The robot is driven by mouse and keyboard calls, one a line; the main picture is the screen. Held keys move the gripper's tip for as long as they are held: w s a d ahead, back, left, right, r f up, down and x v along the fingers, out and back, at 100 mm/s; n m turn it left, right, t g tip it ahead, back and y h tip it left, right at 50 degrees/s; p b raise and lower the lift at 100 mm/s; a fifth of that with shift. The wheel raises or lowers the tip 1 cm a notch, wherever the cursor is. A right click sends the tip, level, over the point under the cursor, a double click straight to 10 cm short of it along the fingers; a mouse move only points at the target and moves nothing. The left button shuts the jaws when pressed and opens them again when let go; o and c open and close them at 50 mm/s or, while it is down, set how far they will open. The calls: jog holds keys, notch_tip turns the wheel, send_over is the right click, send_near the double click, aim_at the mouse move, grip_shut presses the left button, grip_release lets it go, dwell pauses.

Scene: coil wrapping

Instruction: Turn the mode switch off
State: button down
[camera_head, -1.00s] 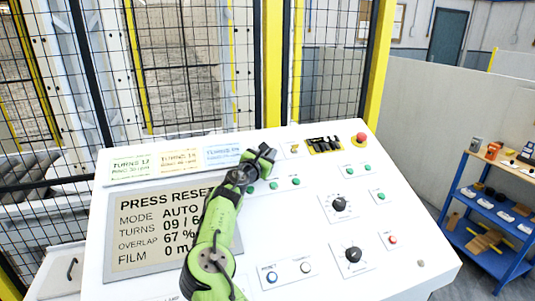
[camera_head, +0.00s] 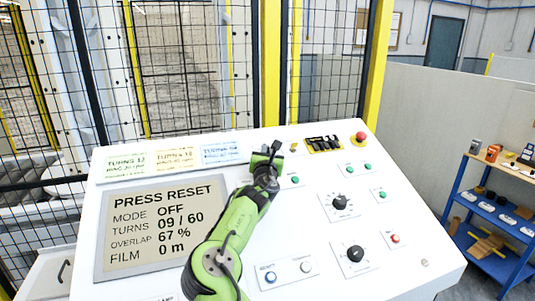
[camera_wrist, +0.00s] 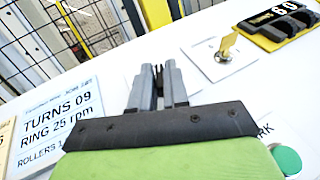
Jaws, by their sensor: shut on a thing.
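The control panel's screen (camera_head: 160,225) reads "PRESS RESET" and "MODE OFF". My gripper (camera_head: 272,150) is at the upper middle of the sloped white panel, right of the paper notes. In the wrist view my gripper (camera_wrist: 158,78) has its two grey fingers close together at the panel, with a thin dark part between them. I take this to be the mode switch, which the fingers and wrist hide almost fully. The angle of its handle cannot be seen.
A yellow key switch (camera_wrist: 226,48) stands right of the fingers, beside a black counter (camera_wrist: 278,22). A red emergency button (camera_head: 361,138), green buttons, black knobs (camera_head: 340,202) and a red button are to the right. A mesh fence stands behind the panel.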

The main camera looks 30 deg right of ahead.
jog(key=shift+f, duration=0.45)
jog(key=c, duration=1.2)
grip_release()
jog(key=shift+s+r, duration=0.1)
jog(key=shift+w+a, duration=0.15)
jog(key=shift+w, duration=0.05)
jog(key=shift+s, duration=0.1)
jog(key=v, duration=1.5)
jog(key=shift+r, duration=0.25)
jog(key=shift+s+a+f, duration=0.1)
jog(key=shift+s+a, duration=0.05)
jog(key=shift+s, duration=0.1)
